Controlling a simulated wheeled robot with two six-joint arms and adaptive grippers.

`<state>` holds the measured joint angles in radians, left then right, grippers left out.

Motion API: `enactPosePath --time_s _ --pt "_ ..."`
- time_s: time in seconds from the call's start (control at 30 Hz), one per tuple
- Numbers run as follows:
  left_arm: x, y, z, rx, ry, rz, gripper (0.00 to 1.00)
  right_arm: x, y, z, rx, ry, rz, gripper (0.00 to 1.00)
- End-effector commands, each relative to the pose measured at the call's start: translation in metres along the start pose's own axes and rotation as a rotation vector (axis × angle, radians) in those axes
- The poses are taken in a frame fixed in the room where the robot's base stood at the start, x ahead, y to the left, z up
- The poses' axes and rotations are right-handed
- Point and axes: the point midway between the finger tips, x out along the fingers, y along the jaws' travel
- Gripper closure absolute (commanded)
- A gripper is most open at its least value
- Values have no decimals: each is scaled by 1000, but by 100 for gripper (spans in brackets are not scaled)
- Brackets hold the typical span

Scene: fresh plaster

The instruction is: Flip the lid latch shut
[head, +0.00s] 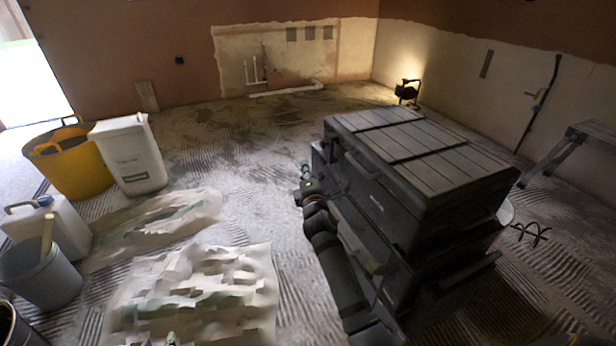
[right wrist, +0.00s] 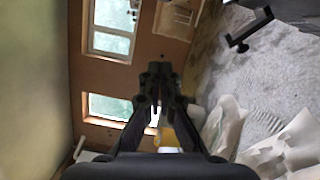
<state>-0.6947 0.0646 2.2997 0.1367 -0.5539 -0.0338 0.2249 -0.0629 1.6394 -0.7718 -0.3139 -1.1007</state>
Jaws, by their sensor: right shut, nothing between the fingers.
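The dark toolbox (head: 440,215) stands right of centre in the head view, with its ribbed lid (head: 415,140) lying down on top. A bracket-like handle or latch (head: 360,165) shows on its left-facing side. A pale strip (head: 362,248) lower on that side is partly behind my arm, and I cannot tell whether it is a latch. My right gripper (head: 306,184) is beside the box's left side, apart from the lid top. In the right wrist view its fingers (right wrist: 157,88) are shut with nothing between them. My left gripper does not show clearly.
A yellow tub (head: 75,165), a white bucket (head: 128,155), a white canister (head: 50,225) and a grey bucket (head: 40,278) stand at the left. Crumpled bags (head: 200,290) lie in front. A lamp (head: 407,91) glows at the back. The floor between is open.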

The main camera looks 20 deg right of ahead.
Motion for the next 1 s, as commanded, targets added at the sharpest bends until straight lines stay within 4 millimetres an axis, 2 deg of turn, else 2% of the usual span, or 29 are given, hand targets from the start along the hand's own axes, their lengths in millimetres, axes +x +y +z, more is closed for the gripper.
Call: enactPosePath --time_s 0.3,0.5,0.7,1.0 --pt "-18 5 76 -25 -293 17 60 -22 2 0 0 0 -1 100" --pt "-36 9 117 -39 -456 30 60 -36 3 0 1 0 0 100" --pt "-48 12 140 -47 -549 38 60 -44 3 0 1 0 0 100" --pt "-51 12 146 -49 -572 41 60 -46 3 0 0 0 0 100"
